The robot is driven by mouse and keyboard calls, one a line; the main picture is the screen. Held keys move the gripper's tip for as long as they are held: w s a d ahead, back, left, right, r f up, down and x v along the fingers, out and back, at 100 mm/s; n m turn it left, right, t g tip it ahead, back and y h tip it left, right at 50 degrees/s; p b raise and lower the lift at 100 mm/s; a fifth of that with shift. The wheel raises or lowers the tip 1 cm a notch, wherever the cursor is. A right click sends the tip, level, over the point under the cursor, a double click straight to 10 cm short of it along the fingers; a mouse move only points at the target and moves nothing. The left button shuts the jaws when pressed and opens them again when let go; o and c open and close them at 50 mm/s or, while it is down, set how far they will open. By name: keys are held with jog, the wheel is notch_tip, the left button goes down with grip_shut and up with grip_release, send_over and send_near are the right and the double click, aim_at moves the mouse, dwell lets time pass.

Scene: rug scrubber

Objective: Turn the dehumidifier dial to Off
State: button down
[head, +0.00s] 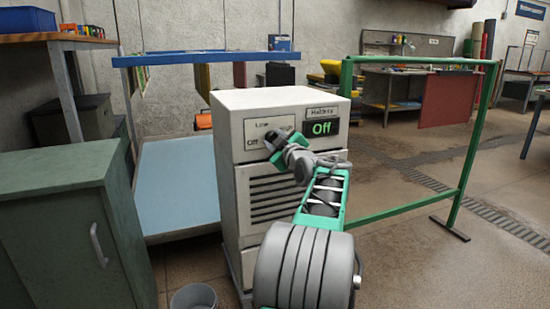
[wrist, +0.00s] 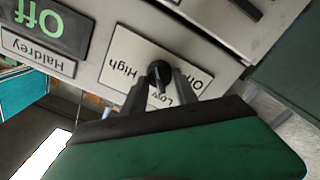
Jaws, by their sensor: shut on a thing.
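The dehumidifier (head: 232,188) is a white box with a slatted grille, standing ahead of me. Its pale dial plate (head: 262,126) carries the words Low and Off in the head view; High also shows in the wrist view, where the picture is upside down. The black dial (wrist: 159,72) sits between the fingertips of my gripper (wrist: 161,82), which is shut on it. In the head view my gripper (head: 272,144) covers the dial. I cannot tell for sure which word the dial points at. The display (head: 322,128) reads Off in green.
A green metal frame (head: 470,150) stands to the right. A grey-green cabinet (head: 55,220) is close on the left, and a grey bucket (head: 194,298) is at the dehumidifier's foot. Open floor lies to the right.

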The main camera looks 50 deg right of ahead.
jog(key=n+b, duration=0.3)
jog(key=b, duration=0.1)
jog(key=shift+f+n, duration=0.1)
jog(key=shift+n, duration=0.2)
dwell(0.4)
jog(key=c, duration=1)
grip_release()
jog(key=v, duration=0.8)
